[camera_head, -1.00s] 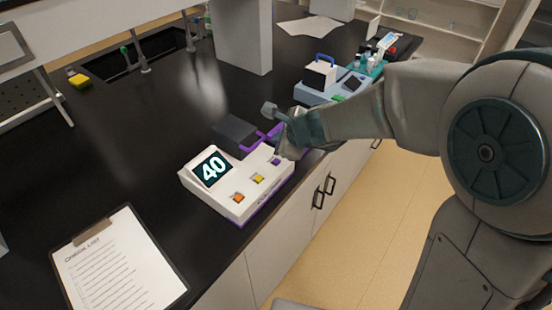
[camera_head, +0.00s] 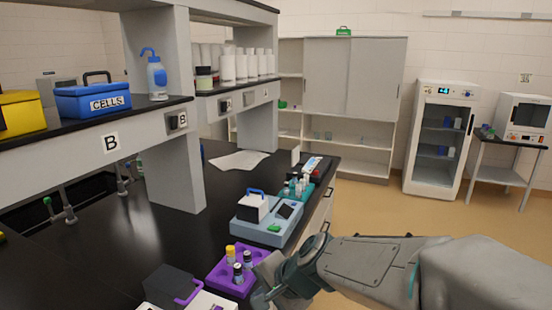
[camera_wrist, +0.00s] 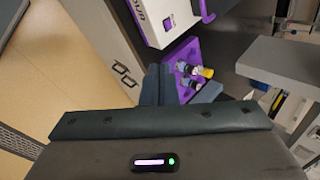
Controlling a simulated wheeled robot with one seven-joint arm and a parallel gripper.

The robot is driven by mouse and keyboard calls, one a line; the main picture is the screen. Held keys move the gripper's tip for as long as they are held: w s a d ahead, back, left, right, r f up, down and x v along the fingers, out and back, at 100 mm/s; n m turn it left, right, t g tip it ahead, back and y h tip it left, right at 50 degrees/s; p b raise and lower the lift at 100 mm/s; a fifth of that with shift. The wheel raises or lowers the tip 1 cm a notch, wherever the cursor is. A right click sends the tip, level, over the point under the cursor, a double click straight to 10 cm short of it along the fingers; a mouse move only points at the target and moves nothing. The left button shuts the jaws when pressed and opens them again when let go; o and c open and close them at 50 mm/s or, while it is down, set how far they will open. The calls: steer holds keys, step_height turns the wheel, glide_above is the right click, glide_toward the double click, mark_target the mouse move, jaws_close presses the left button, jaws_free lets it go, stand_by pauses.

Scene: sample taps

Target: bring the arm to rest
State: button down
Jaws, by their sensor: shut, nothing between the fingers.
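My gripper (camera_head: 264,290) is at the lower middle of the head view, just right of the purple rack and over the bench's front edge. My arm (camera_head: 375,270) stretches in from the lower right. The wrist view shows the two dark fingers of my gripper (camera_wrist: 157,84) together, with nothing between them. The purple rack (camera_head: 222,283) holds a few capped vials (camera_head: 238,262); it also shows beyond the fingers in the wrist view (camera_wrist: 186,51). Whether the gripper touches the rack cannot be told.
A white device with a dark lid (camera_head: 170,287) and purple handle lies left of the rack. A blue-grey instrument (camera_head: 268,228) and teal rack (camera_head: 302,192) stand farther back. A shelf (camera_head: 70,160) overhangs the bench at left. Open floor (camera_head: 370,210) lies to the right.

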steer(key=s+d+n+h, duration=0.3)
steer(key=s+d, duration=0.3)
steer(key=d, duration=0.3)
steer(key=s+d+n+g+h, duration=0.1)
steer(key=s+d+n+h, duration=0.2)
steer(key=d, duration=0.6)
steer(key=s+n, duration=0.2)
steer(key=s, duration=0.1)
steer(key=shift+s+f, duration=0.15)
steer(key=shift+f, duration=0.15)
stand_by(0.4)
